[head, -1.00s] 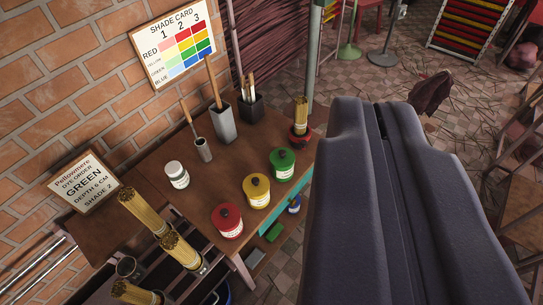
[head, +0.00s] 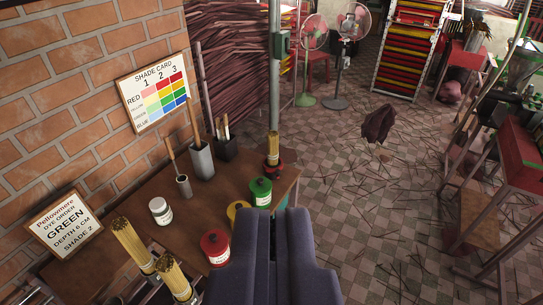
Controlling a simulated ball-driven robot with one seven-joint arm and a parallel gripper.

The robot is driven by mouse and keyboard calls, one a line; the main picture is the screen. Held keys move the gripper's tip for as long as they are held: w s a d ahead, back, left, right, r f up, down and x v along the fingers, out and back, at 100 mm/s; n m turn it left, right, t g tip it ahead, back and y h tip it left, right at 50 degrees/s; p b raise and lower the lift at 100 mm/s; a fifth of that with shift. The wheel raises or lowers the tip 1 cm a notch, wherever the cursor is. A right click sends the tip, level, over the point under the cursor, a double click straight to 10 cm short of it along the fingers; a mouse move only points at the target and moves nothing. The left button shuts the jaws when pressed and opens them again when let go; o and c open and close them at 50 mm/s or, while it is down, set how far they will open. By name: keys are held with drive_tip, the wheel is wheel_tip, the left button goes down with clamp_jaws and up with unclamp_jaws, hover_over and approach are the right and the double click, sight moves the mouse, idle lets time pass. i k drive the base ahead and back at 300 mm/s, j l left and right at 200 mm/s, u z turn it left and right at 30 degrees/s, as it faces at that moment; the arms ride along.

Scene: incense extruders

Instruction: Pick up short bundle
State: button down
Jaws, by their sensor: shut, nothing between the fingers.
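Several bundles of yellow incense sticks are in view. One bundle (head: 273,146) stands upright on a red base (head: 273,167) at the table's far right corner and looks the smallest. Two more bundles, one further left (head: 133,243) and one nearer (head: 174,277), stand tilted at the table's front left. I cannot tell for certain which is the short one. My gripper (head: 272,214), dark grey, fills the bottom middle. It is shut and empty, apart from the bundles, and covers part of the table and the yellow jar.
The wooden table (head: 215,201) carries a red jar (head: 215,247), yellow jar (head: 236,209), green jar (head: 260,191), white jar (head: 160,210) and tool cups (head: 201,160). A brick wall bounds the left. Tiled floor (head: 385,220) to the right is mostly open, with scattered sticks.

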sight(273, 137)
drive_tip(key=i+l, duration=0.3)
drive_tip(key=i, duration=0.35)
drive_tip(key=i+l+u, duration=0.15)
drive_tip(key=i+l, duration=0.15)
drive_tip(key=i, duration=0.4)
drive_tip(key=i+l, duration=0.4)
drive_tip(key=i, duration=0.25)
drive_tip(key=i+l+u, duration=0.15)
drive_tip(key=i+l, duration=0.2)
drive_tip(key=i, duration=0.3)
drive_tip(key=i+l, duration=0.45)
drive_tip(key=i, duration=0.15)
